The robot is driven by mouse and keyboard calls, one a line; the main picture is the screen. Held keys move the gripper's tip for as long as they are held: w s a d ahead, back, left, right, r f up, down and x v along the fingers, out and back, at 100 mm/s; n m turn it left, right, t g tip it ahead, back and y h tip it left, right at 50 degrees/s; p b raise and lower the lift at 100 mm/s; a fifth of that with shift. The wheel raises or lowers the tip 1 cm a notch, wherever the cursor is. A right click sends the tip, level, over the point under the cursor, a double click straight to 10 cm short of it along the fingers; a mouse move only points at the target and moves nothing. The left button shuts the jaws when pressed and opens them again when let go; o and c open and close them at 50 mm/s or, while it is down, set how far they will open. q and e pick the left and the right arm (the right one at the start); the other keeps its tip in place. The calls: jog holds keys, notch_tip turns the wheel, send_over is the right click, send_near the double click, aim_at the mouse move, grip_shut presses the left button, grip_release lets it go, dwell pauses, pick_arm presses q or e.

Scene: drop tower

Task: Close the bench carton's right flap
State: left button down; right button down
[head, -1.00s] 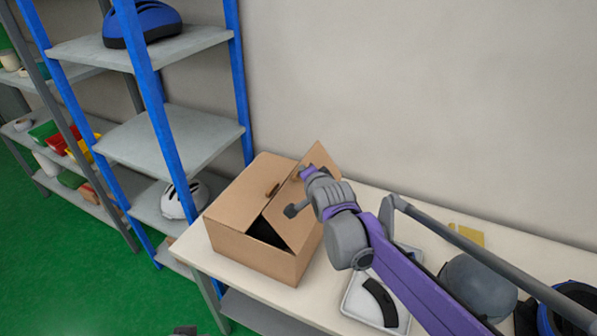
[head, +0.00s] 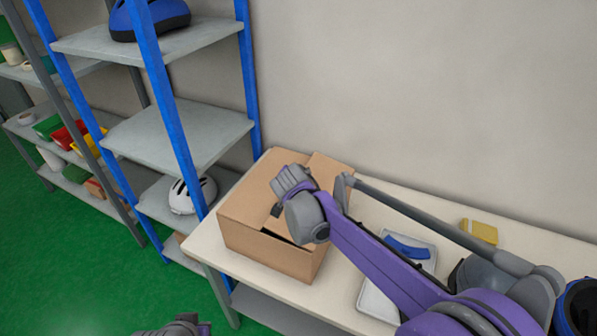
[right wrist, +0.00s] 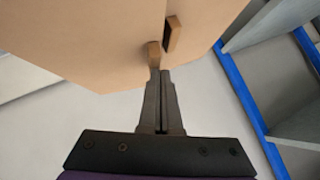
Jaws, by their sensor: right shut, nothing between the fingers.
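The bench carton (head: 262,250) stands on the bench. Its left flap (head: 248,195) lies flat across the top. Its right flap (head: 328,170) is now low, almost level, with a narrow dark gap at the front edge. My right arm lies over the carton and hides much of this flap and the right gripper's fingers in the head view. In the right wrist view my right gripper (right wrist: 160,75) is shut and empty, its tips at a small brown tab (right wrist: 153,55) on the carton; a second tab (right wrist: 174,35) is beside it. Part of my left arm shows at the bottom edge; its fingers are unclear.
A white tray with a blue piece (head: 407,246) and a yellow item (head: 478,231) lie on the bench (head: 215,248) right of the carton. A blue-post shelf (head: 180,135) with a white helmet (head: 192,194) stands close on the left. The wall is behind.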

jog(key=shift+w+a+f+g+h, duration=0.15)
jog(key=shift+w+a+f, duration=0.15)
jog(key=shift+f, duration=0.25)
jog(key=shift+w+a+f+g+h, duration=0.15)
jog(key=shift+a+f, duration=0.15)
jog(key=shift+f, duration=0.45)
jog(key=shift+a, duration=0.1)
